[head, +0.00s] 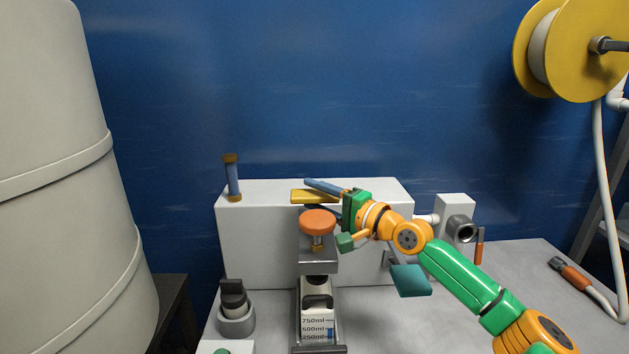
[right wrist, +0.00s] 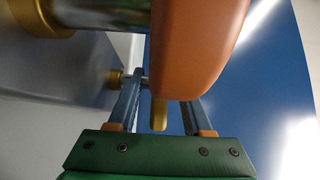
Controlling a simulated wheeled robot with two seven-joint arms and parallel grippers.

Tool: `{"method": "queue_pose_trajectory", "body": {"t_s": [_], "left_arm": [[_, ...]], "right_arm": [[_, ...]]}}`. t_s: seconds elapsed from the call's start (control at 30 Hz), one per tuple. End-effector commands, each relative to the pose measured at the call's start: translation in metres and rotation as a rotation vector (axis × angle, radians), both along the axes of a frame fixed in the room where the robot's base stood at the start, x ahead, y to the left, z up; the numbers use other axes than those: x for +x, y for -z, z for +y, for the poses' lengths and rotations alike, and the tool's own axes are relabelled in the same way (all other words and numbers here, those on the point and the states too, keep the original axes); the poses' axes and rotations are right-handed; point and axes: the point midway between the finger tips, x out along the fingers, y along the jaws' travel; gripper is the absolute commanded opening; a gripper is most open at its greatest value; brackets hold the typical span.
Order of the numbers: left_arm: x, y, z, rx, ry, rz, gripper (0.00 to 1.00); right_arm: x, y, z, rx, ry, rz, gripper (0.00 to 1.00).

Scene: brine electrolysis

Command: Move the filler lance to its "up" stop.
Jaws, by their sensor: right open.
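The filler lance shows as an orange knob (head: 317,221) on a short brass stem, above a grey block (head: 318,260) over a marked bottle (head: 317,322). My right gripper (head: 308,194) is open. Its two blue fingers point left, just behind and above the knob, and seem to hold nothing. In the right wrist view the orange knob (right wrist: 200,45) fills the upper middle, close to the camera, and covers part of the fingers. A brass-coloured piece (right wrist: 158,114) shows between the fingers. I cannot tell whether a finger touches the knob. My left gripper is out of view.
A white box (head: 258,240) stands behind the filler, with a yellow bar (head: 313,196) and a blue post with brass ends (head: 232,178) at its top. A large pale drum (head: 60,180) fills the left.

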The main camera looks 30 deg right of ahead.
Motion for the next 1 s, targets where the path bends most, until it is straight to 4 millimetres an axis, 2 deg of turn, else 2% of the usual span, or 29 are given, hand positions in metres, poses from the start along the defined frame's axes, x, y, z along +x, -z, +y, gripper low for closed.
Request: {"method": "queue_pose_trajectory", "body": {"t_s": [0.3,0.4,0.5,1.0], "left_arm": [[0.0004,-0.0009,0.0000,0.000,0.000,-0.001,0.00],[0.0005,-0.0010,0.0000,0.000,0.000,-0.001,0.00],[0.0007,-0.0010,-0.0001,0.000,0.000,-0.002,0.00],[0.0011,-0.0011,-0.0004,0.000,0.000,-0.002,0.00]], "right_arm": [[0.0033,0.0010,0.0013,-0.001,-0.001,0.001,0.50],[0.0032,0.0010,0.0013,-0.001,-0.001,0.001,0.23],[0.0031,0.0009,0.0013,-0.001,-0.001,0.001,0.00],[0.0030,0.0006,0.0010,-0.001,-0.001,0.001,0.00]]}}
